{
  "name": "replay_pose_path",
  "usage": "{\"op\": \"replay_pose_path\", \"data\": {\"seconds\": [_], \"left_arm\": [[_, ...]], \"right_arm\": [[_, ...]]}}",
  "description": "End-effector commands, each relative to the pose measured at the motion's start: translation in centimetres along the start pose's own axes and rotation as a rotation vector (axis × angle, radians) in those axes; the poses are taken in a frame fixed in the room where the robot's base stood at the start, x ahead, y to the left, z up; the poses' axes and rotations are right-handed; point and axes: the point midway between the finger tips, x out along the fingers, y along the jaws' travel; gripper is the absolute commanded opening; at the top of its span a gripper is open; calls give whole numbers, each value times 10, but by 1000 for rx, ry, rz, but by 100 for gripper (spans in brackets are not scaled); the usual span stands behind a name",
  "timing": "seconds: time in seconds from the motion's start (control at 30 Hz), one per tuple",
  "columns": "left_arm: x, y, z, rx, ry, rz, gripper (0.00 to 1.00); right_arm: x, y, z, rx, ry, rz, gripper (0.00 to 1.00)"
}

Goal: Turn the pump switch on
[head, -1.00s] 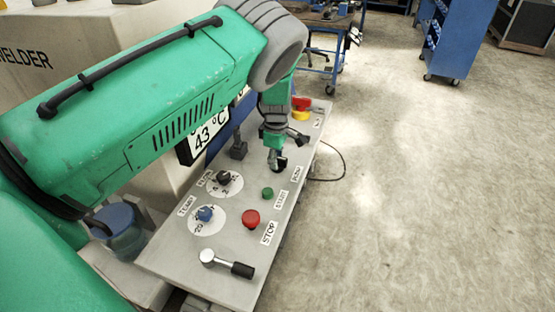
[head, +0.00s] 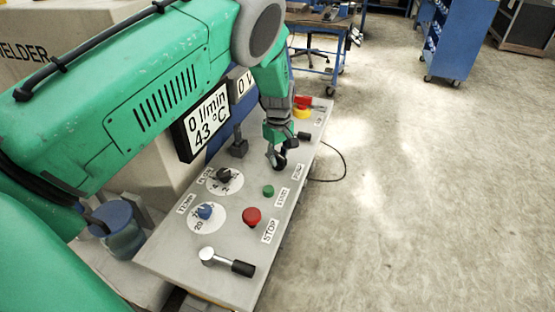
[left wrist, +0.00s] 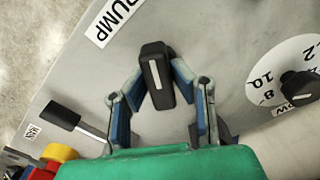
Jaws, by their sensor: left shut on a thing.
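The pump switch (left wrist: 155,85) is a black rotary knob with a white mark line, beside the "PUMP" label (left wrist: 115,20) on the grey panel. My left gripper (left wrist: 158,88) reaches down over it, its two fingers on either side and shut on the knob. In the head view my left gripper (head: 277,160) is at the panel, and the switch is mostly hidden by it. The display (head: 207,122) reads 0 l/min and 43 °C. My right gripper is not in view.
The panel also has a green button (head: 268,191), a red stop button (head: 252,216), a black flow knob (head: 223,175), a blue temperature knob (head: 205,212) and a black-handled lever (head: 228,262). A red and yellow switch (head: 302,108) sits at the far end.

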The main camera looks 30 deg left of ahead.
Motion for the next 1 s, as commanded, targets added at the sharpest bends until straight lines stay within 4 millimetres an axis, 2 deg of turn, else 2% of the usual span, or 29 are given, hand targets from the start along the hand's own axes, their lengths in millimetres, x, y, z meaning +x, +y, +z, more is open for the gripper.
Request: {"op": "replay_pose_path", "data": {"seconds": [0.03, 0.7, 1.0], "left_arm": [[-4, 7, 1, 44, 0, 17, 0], [-4, 5, -1, 676, 7, 15, 0], [-5, 5, -1, 904, 9, 14, 0]], "right_arm": [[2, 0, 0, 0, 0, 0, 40], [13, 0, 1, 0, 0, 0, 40], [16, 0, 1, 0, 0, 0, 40]]}}
